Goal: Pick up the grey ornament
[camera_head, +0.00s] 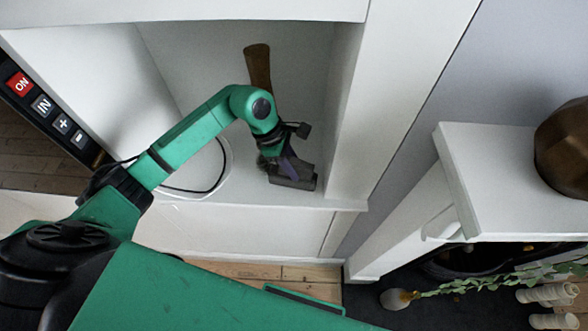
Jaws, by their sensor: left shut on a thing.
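My left gripper (289,174) is inside the white alcove, low down near its front edge and close to the right side wall. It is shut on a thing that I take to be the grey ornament. The ornament is mostly hidden by the gripper, and I cannot clearly tell its outline from the gripper's dark grey parts. I cannot tell whether it touches the shelf. My right gripper is not in view.
A brown wooden piece (258,66) stands behind my left wrist in the white alcove (350,110). A dark cable (193,190) lies left of the gripper. A white mantel (490,150) with a brown vase (568,150) is at the right, with a leafy plant (480,281) below.

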